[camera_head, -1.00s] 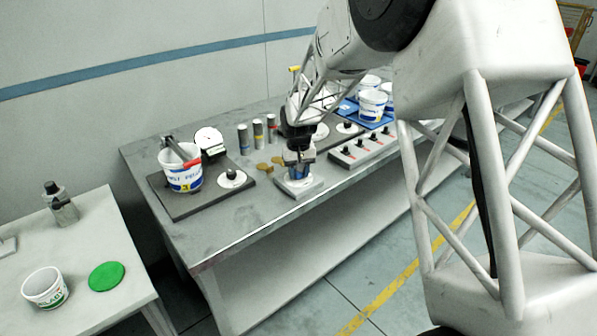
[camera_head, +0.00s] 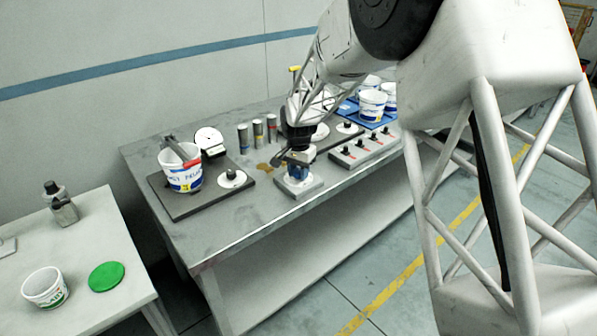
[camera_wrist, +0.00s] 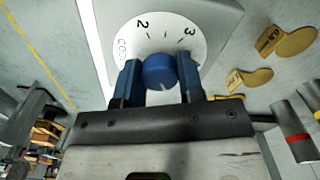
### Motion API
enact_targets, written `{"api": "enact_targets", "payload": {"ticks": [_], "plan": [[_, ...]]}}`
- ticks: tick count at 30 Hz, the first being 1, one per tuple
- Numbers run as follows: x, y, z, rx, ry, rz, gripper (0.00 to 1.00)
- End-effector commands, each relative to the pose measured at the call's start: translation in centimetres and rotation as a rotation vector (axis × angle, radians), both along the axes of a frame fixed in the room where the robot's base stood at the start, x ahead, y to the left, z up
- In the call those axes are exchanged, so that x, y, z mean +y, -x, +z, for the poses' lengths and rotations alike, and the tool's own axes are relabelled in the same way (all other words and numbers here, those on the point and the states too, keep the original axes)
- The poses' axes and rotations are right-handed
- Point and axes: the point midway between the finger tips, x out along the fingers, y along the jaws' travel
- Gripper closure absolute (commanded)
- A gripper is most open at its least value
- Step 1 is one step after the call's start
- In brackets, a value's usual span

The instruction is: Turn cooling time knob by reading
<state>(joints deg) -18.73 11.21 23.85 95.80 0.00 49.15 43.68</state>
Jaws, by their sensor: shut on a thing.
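The cooling time knob (camera_wrist: 160,72) is a round blue knob with a pale pointer line. It sits on a white dial (camera_wrist: 118,22) marked with ticks and the numbers 2 and 3, with lettering partly hidden. The dial is on a grey box (camera_head: 312,186) near the table's front edge. My gripper (camera_wrist: 158,80) is shut on the knob, one finger on each side, as the wrist view shows. In the head view my gripper (camera_head: 297,171) stands over the box and hides most of the dial. The pointer line shows on the knob's side toward my gripper.
Brass-coloured tags (camera_wrist: 288,40) lie beside the box. Several cylinders (camera_head: 257,132) stand behind it. A white bucket (camera_head: 183,178) on a dark board is to the left. A row of small knobs on a panel (camera_head: 366,148) is to the right.

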Motion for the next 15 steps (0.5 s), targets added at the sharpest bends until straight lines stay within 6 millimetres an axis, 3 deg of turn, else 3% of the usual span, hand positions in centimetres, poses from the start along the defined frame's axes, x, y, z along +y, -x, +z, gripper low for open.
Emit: {"api": "enact_targets", "payload": {"ticks": [14, 15], "plan": [[0.01, -0.02, 0.06, -0.001, 0.000, -0.023, 0.88], [0.01, -0.02, 0.06, -0.001, 0.000, -0.023, 0.63]]}}
